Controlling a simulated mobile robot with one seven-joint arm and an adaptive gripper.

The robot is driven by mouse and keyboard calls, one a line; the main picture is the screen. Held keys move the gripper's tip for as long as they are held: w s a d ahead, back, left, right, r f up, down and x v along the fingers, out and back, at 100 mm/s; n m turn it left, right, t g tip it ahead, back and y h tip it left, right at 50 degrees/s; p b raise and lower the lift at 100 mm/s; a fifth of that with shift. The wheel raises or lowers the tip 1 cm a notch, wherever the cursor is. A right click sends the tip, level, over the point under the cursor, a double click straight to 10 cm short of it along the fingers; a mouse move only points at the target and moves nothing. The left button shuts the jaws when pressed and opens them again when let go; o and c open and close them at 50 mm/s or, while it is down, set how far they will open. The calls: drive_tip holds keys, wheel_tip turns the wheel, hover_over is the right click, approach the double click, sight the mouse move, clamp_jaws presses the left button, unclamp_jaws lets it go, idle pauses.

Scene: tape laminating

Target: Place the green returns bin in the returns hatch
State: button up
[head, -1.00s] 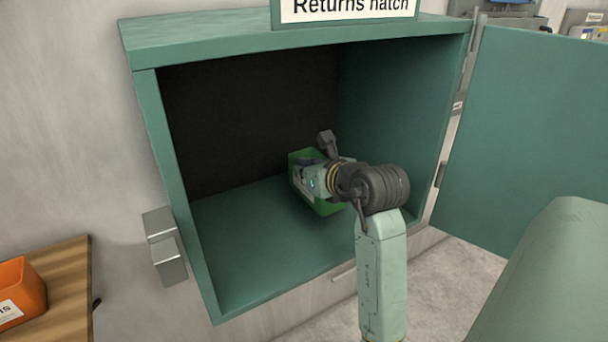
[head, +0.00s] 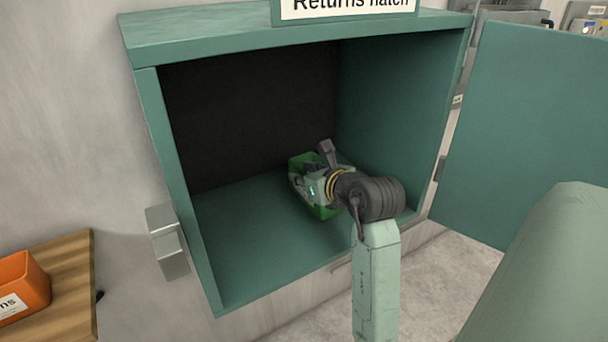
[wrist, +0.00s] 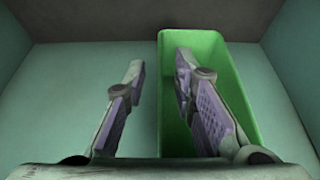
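The green returns bin (head: 325,212) is inside the returns hatch (head: 262,258), right of the middle of its floor, and looks to rest on it. My gripper (head: 312,175) is over the bin and hides much of it in the head view. In the wrist view my gripper (wrist: 160,70) is open, its fingers on either side of the bin's left wall. The right finger is inside the bin (wrist: 235,95) and the left finger is outside. Gaps show between both fingers and the wall. The bin's visible interior looks empty.
The hatch door (head: 530,130) stands open to the right. A latch block (head: 166,242) juts from the wall left of the opening. An orange bin (head: 22,285) sits on a wooden table (head: 72,275) at lower left. The hatch floor left of the bin is clear.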

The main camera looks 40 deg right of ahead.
drive_tip(key=shift+r, duration=0.25)
drive_tip(key=b+v, duration=0.3)
drive_tip(key=v, duration=0.9)
drive_tip(key=shift+s+a+f, duration=0.1)
